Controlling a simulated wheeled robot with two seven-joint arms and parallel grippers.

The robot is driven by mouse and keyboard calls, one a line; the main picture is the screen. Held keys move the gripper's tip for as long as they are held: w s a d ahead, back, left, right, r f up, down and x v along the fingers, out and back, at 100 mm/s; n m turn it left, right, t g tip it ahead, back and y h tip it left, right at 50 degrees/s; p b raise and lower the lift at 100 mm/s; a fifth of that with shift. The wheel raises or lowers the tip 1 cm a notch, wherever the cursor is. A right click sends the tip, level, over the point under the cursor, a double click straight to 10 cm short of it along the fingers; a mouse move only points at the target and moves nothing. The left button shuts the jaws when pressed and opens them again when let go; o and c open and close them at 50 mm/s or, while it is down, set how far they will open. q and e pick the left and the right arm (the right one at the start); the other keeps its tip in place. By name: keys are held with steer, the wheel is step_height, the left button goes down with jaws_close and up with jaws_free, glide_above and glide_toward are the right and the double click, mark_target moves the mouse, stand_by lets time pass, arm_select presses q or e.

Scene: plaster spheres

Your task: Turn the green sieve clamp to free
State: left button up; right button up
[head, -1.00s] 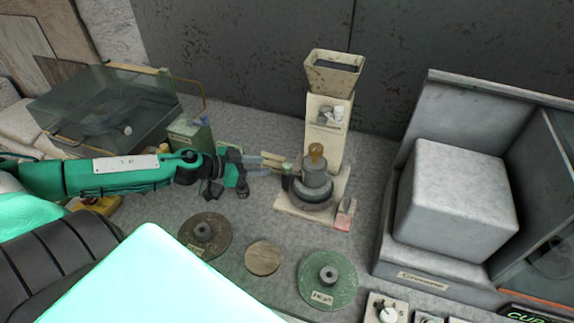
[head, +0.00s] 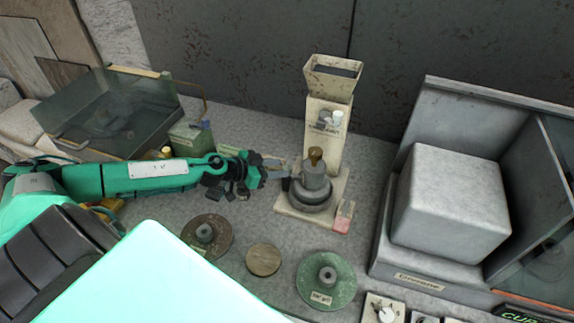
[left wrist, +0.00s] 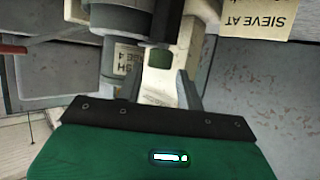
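The sieve unit (head: 311,190) stands on a cream base at mid-table in the head view, with a grey cylinder and a brass knob. A dark upright part (head: 286,184) shows at its left side. My left gripper (head: 279,168) is at that side, its fingers apart. In the left wrist view its fingers (left wrist: 150,72) stand either side of a cream part bearing a small green patch (left wrist: 160,57). This may be the green clamp; I cannot tell its setting. A black bar (left wrist: 165,22) hangs just above it. I see no grip on anything. My right gripper is not in view.
A cream hopper tower (head: 327,130) rises behind the sieve unit. A glass-lidded box (head: 110,110) and a green box (head: 190,138) stand to the left. Two discs, one brown (head: 222,238) and one green (head: 340,292), lie in front. A grey cabinet (head: 450,200) fills the right.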

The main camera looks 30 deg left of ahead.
mark_target(286, 168)
arm_select(q)
steer(key=p+x, duration=0.1)
steer(key=x, duration=0.1)
steer(key=shift+w+d, duration=0.15)
steer(key=shift+w, duration=0.1)
steer(key=shift+w+d+f, duration=0.3)
steer(key=shift+w+d, duration=0.05)
steer(key=shift+w, duration=0.1)
